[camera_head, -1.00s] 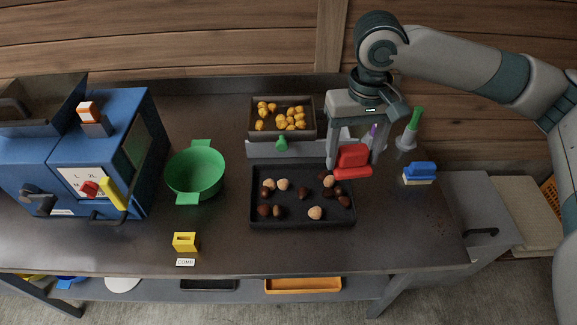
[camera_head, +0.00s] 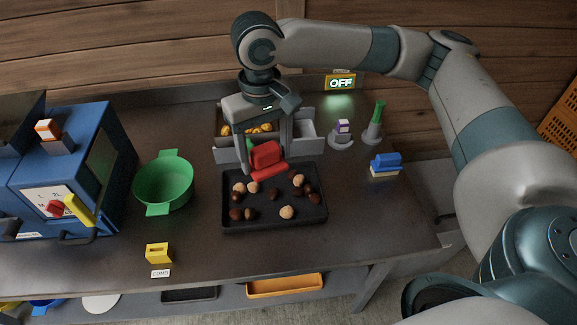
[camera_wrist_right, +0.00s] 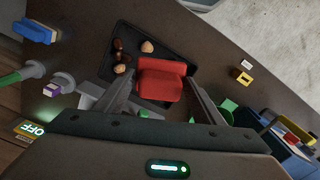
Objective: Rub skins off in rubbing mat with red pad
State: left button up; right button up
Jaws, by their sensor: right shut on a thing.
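The rubbing mat (camera_head: 275,226) is a black rimmed tray on the bench. Several dark brown chestnuts (camera_head: 248,213) and pale peeled-looking ones (camera_head: 286,212) lie scattered in it. In the right wrist view the red pad (camera_wrist_right: 162,80) sits between the two fingers, with the mat (camera_wrist_right: 180,50) behind it. I cannot tell whether the pad touches the mat. My left gripper is not in view.
A green bowl (camera_head: 163,180) stands left of the mat, beside a blue machine (camera_head: 75,165). Behind the mat is a bin of yellow pieces (camera_head: 236,117), partly hidden by my gripper. A blue brush (camera_head: 385,163) lies at right. A yellow block (camera_head: 158,252) stands at the front. An OFF sign (camera_head: 340,84) glows behind.

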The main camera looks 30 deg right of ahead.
aim_at(262, 149)
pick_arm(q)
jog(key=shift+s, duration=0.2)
